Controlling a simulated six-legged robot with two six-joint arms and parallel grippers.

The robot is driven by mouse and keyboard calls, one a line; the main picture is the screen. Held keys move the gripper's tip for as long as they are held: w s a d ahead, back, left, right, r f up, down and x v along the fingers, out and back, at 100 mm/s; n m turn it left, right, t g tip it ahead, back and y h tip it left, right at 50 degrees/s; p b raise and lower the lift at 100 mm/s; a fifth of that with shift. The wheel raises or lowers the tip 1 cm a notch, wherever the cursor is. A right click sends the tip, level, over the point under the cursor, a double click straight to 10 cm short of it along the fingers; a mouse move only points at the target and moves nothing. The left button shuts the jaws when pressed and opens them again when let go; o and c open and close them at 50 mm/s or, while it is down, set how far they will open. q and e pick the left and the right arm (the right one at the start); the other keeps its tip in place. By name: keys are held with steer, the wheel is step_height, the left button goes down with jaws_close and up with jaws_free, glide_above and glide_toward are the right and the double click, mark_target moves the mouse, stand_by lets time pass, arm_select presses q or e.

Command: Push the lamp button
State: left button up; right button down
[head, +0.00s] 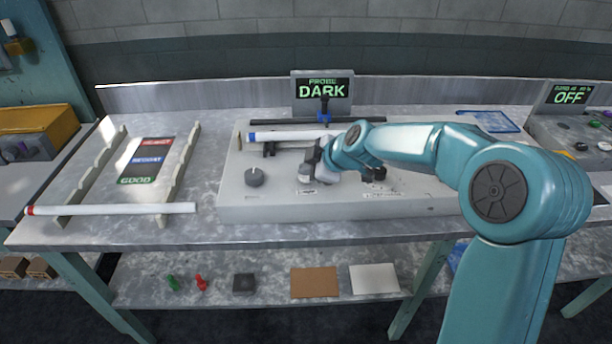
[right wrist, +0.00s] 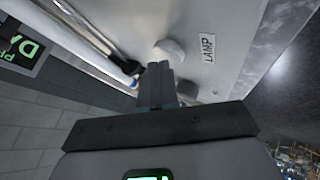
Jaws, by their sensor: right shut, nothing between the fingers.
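The lamp button, a pale round cap (right wrist: 168,50), shows in the right wrist view beside the LAMP label (right wrist: 207,48) on the console. My right gripper (right wrist: 160,68) is shut and empty, its fingertips close to the edge of this cap; I cannot tell whether they touch. In the head view my right gripper (head: 310,172) is low over the front middle of the grey console (head: 300,208), and it and my arm hide the button. The display (head: 321,90) behind the console reads DARK. My left gripper is not in view.
A white tube with a blue end (head: 285,136) lies across the console's back. A dark knob (head: 254,177) is at left, and another dark control (head: 374,174) sits right of my gripper. A red-ended tube (head: 110,209) lies across the rack at left.

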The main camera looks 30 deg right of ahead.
steer(key=shift+f+b, duration=0.3)
steer(key=shift+b, duration=0.05)
steer(key=shift+r, duration=0.15)
stand_by(0.3)
steer(key=shift+r, duration=0.6)
step_height(320, 180, up, 6)
steer(key=p, duration=0.3)
steer(key=shift+s, duration=0.1)
stand_by(0.6)
